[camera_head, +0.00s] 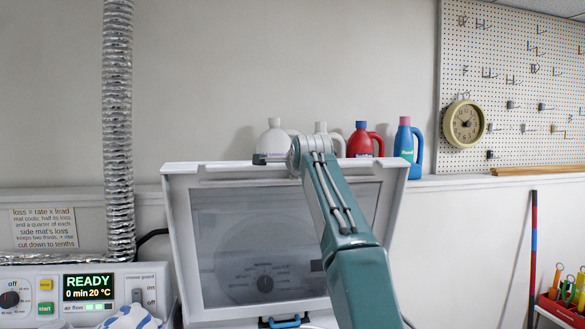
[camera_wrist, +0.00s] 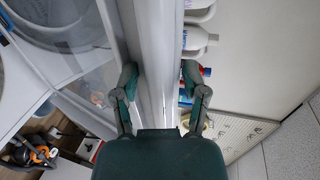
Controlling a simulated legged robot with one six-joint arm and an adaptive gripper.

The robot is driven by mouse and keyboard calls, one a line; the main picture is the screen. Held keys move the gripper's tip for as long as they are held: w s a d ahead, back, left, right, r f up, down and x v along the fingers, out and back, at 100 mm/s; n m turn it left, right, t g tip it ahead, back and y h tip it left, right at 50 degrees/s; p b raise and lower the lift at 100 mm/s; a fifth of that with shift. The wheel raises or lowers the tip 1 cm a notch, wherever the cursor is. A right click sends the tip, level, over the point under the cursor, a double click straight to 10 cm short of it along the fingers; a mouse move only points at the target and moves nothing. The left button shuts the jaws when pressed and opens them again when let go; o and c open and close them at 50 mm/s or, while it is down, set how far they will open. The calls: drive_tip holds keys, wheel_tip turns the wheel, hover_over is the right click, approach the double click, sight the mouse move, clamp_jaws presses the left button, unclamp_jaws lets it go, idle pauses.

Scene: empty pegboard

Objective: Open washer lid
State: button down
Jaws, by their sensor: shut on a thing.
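The white washer lid (camera_head: 180,215) with its clear grey window stands raised, nearly upright, in the middle of the head view. My gripper (camera_head: 275,158) is at its top edge, with my teal arm in front of the lid's right part. In the wrist view, the two fingers of my gripper (camera_wrist: 160,82) lie on either side of the white lid edge (camera_wrist: 153,40) and are shut on it. The washer body is mostly hidden below the lid; a dial shows through the window.
A white jug (camera_head: 274,139), a red bottle (camera_head: 361,142) and a blue bottle (camera_head: 405,144) stand on the ledge behind the lid. A control unit (camera_head: 88,292) and silver duct (camera_head: 118,130) are at left. A pegboard (camera_head: 520,85) with a clock hangs at right.

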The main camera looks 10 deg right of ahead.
drive_tip(key=shift+w+f, duration=0.1)
drive_tip(key=shift+f, duration=0.2)
drive_tip(key=shift+c, duration=1.3)
unclamp_jaws()
drive_tip(key=shift+w, duration=0.15)
drive_tip(key=shift+r, duration=0.15)
drive_tip(key=shift+s+r, duration=0.1)
drive_tip(key=shift+s, duration=0.2)
drive_tip(key=shift+s+r, duration=0.25)
drive_tip(key=shift+s, duration=0.35)
drive_tip(key=v, duration=1)
drive_tip(key=shift+f, duration=0.2)
drive_tip(key=shift+s+a, duration=0.1)
